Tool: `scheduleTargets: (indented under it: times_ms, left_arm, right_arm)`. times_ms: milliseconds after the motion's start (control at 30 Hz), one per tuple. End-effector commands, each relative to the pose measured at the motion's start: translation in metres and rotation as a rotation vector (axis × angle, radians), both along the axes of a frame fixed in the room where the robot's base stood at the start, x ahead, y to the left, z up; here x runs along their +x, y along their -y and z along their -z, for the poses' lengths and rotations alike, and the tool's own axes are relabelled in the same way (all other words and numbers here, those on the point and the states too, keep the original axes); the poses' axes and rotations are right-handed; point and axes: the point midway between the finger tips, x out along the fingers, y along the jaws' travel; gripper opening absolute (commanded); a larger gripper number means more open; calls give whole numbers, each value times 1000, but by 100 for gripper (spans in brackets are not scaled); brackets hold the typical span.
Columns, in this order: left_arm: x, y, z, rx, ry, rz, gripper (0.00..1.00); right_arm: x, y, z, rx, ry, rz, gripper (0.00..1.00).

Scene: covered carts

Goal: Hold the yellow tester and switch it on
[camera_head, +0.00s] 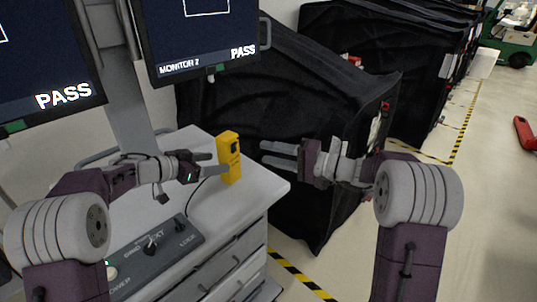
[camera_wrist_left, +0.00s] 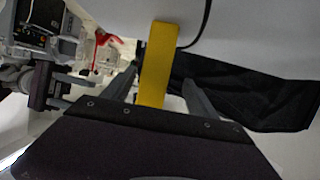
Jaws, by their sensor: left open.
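The yellow tester (camera_head: 229,158) stands upright near the right edge of the grey cart top (camera_head: 258,186), with a dark panel on its upper part. My left gripper (camera_head: 214,162) is open at the tester's left side. In the left wrist view the yellow tester (camera_wrist_left: 158,62) stands between the two spread fingers of my left gripper (camera_wrist_left: 160,82); whether they touch it I cannot tell. My right gripper (camera_head: 272,154) is open and empty to the right of the tester, its fingers pointing at it. It also shows at the left of the left wrist view (camera_wrist_left: 82,90).
A control panel (camera_head: 160,250) with knobs lies on the cart's near part. Two monitors (camera_head: 203,40) reading PASS hang above on a grey post. Black-covered carts (camera_head: 330,75) stand behind and right. A dark cable runs near the tester. Open floor lies to the right.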

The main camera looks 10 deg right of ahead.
Motion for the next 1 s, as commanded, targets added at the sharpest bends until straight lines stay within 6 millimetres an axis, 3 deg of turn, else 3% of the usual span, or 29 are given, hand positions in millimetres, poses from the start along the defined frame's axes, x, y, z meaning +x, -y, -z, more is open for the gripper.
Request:
scheduleTargets:
  times_ms: [500,867,1000]
  left_arm:
    - [44,61,32,1,0,1,67]
    - [49,67,35,1,0,-1,67]
    - [49,67,35,1,0,-1,31]
  right_arm:
    - [-1,-1,0,-1,-2,-3,36]
    - [-1,-1,0,-1,-2,-3,36]
    - [-1,-1,0,-1,-2,-3,36]
